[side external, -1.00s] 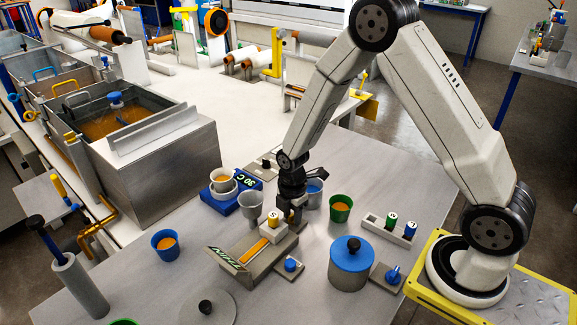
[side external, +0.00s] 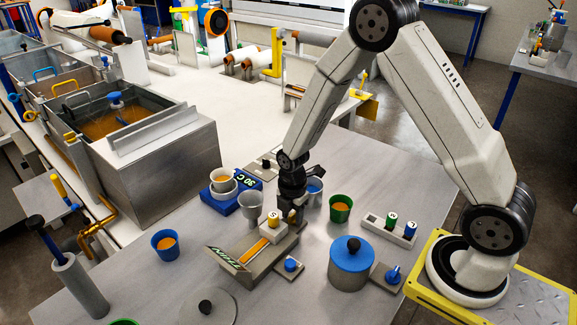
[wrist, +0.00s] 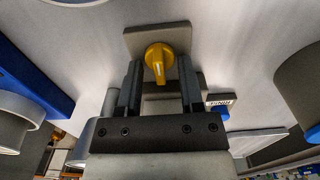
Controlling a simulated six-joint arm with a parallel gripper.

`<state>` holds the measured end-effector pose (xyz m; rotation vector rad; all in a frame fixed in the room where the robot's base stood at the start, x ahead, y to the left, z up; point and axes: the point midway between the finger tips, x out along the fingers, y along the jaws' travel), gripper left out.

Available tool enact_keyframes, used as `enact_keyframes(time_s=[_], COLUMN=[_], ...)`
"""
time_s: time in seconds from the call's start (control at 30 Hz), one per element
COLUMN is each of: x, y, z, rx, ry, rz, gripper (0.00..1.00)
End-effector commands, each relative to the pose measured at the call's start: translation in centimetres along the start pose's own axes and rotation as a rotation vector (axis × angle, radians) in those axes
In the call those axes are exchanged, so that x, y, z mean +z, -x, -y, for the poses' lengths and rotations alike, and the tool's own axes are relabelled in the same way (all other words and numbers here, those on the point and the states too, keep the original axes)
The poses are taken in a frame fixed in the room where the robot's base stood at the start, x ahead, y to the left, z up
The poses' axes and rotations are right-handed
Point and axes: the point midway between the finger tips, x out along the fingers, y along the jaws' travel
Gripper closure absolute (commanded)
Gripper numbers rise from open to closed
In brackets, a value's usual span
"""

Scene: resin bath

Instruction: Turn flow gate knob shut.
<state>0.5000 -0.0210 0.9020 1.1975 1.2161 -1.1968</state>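A yellow knob (wrist: 158,62) with a raised grip bar stands on a grey square plate (wrist: 178,36) in the wrist view; I take it for the flow gate knob. My gripper (wrist: 159,62) is open, with one finger on each side of the knob and a gap on both sides. In the side view my gripper (side external: 292,214) points down behind the sloped grey trough (side external: 262,264), and a bit of yellow shows between its fingers. The fingers hide most of the knob there.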

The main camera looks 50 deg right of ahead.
Motion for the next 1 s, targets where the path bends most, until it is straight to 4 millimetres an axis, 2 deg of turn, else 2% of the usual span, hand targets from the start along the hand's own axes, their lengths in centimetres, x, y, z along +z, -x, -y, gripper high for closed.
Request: enact_keyframes(time_s=[0.33, 0.8, 1.0], x=[0.0, 0.0, 0.0], y=[1.0, 6.0, 7.4], z=[0.0, -0.1, 0.0], rx=[0.001, 0.003, 0.000], ry=[-0.001, 0.000, 0.000], rz=[0.000, 0.000, 0.000], gripper=[0.52, 0.52, 0.52])
